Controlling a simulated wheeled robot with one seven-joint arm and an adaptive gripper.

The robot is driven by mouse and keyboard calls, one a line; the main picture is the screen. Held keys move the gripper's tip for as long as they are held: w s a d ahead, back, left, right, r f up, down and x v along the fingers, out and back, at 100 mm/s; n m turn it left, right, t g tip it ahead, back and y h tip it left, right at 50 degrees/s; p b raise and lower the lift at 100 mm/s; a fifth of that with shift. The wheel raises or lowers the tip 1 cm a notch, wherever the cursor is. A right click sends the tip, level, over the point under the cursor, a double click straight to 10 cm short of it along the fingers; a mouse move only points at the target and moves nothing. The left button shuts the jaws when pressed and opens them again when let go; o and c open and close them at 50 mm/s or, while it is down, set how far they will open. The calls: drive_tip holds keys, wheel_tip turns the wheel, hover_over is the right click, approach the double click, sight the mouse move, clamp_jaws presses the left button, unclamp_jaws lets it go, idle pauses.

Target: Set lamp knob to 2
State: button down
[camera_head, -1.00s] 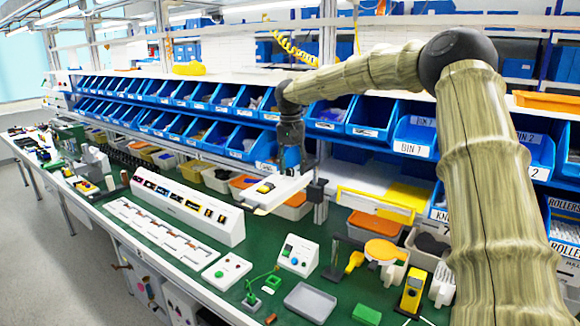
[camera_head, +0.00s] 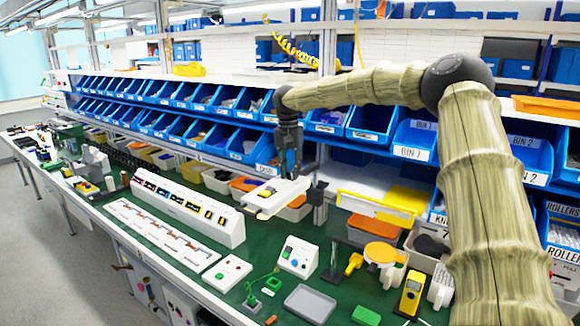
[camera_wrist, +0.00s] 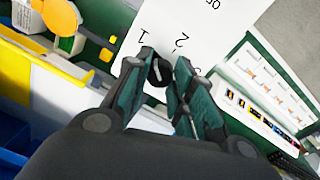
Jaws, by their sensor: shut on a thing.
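The lamp knob (camera_wrist: 158,73) is small and black, on a white panel (camera_wrist: 165,20) in the wrist view. The printed marks 1 and 2 show beyond it, part of an "OF" label is at the top edge, and another mark is partly hidden by a finger. My gripper (camera_wrist: 160,74) is shut on the knob, with one finger on each side. Which mark the knob points to I cannot tell. In the head view my gripper (camera_head: 289,170) points down at the white panel box (camera_head: 272,199), and the knob is hidden there.
Blue bins (camera_head: 245,145) line the back. A small button box (camera_head: 298,257) stands in front.

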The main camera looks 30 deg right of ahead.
drive_tip(key=m, duration=0.1)
drive_tip(key=m+p, duration=0.1)
drive_tip(key=m, duration=0.3)
drive_tip(key=shift+f, duration=0.3)
drive_tip(key=m, duration=0.4)
drive_tip(key=shift+m+p, duration=0.4)
drive_tip(key=c, duration=1.2)
unclamp_jaws()
drive_tip(key=shift+w, duration=0.1)
drive_tip(key=shift+r, duration=0.1)
drive_tip(key=shift+r, duration=0.15)
drive_tip(key=r, duration=1.1)
drive_tip(key=shift+w+d+r, duration=0.15)
drive_tip(key=shift+w+r, duration=0.15)
